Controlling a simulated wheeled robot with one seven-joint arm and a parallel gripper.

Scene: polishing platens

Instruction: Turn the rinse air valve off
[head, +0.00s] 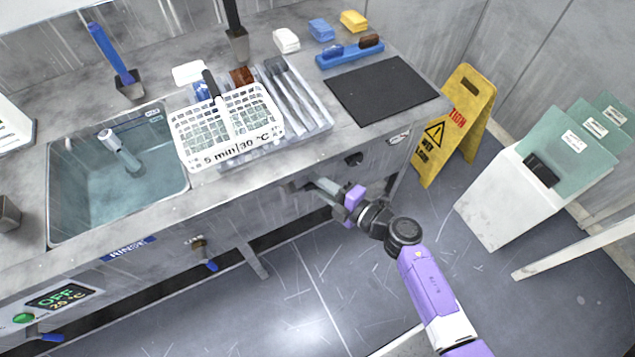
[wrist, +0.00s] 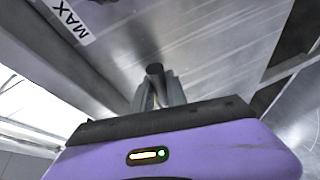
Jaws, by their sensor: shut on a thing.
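My gripper (head: 322,188) is at the front of the steel bench, below its edge and right of the middle. In the wrist view, my gripper's fingers (wrist: 158,92) are shut on a dark round-ended rod or handle (wrist: 154,69) close to the metal panel. I cannot tell which fitting it belongs to, and the fingers hide part of it. A brass valve with a blue lever (head: 211,265) hangs from the bench front, right of the blue RINSE label (head: 128,249); my gripper is well to the right of it. Another blue lever (head: 45,336) is at the far left.
The sink (head: 68,205) holds water, and a white basket (head: 185,125) stands on its right. A dark mat (head: 380,88) lies on the bench. A dark knob (head: 353,159) is on the front near my gripper. A yellow caution sign (head: 459,115) and white bin (head: 500,205) stand right.

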